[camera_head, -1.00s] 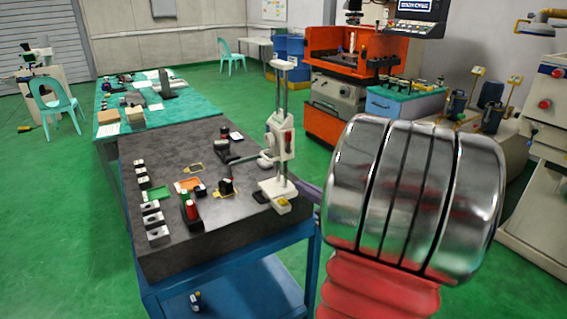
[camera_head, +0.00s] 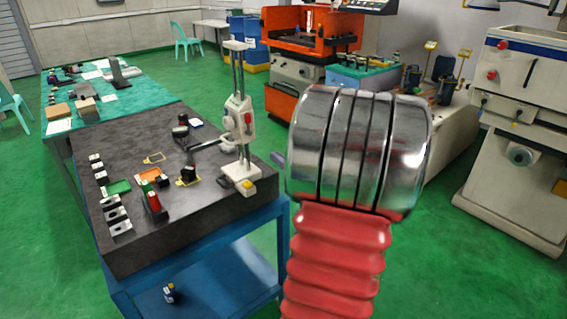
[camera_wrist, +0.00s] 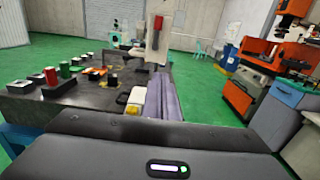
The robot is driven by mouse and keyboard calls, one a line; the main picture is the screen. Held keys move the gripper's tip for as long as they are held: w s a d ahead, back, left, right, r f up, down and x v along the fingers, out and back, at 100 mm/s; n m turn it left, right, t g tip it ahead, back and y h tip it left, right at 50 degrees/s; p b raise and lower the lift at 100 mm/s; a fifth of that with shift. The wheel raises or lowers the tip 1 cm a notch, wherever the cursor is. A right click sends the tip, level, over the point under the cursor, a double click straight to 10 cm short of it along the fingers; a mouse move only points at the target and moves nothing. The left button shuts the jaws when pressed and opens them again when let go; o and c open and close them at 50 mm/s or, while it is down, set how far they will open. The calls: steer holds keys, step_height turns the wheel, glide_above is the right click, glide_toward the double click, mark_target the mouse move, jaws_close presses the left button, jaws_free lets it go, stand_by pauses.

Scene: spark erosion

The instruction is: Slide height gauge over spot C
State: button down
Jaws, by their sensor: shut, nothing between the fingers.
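The height gauge (camera_head: 246,122) stands upright near the right edge of the dark granite plate (camera_head: 225,212), its white base (camera_head: 240,172) flat on it and its measuring arm pointing left. Its column and red part also show in the wrist view (camera_wrist: 157,32). Outlined yellow spots (camera_head: 154,158) lie left of the gauge; no letters are readable, so I cannot tell which is spot C. My gripper's purple fingers (camera_wrist: 158,97) are shut and empty, close to the right of the gauge base. I cannot tell whether they touch it. In the head view my wrist hides most of the gripper (camera_head: 278,158).
Metal blocks (camera_head: 115,214) line the plate's left edge. A teal-covered table (camera_head: 75,95) stands behind. An orange machine (camera_head: 300,45) is at the back right.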

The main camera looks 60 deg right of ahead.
glide_toward(245, 137)
steer(key=w+d+f, duration=0.2)
steer(key=w+d, duration=0.2)
steer(key=w, duration=0.1)
steer(key=shift+w, duration=0.3)
steer(key=x, duration=0.7)
steer(key=shift+w+d, duration=0.1)
steer(key=shift+w, duration=0.15)
steer(key=shift+w+r, duration=0.15)
steer(key=shift+w, duration=0.1)
steer(key=shift+s, duration=0.5)
steer(key=v, duration=1.3)
steer(key=shift+s, duration=0.2)
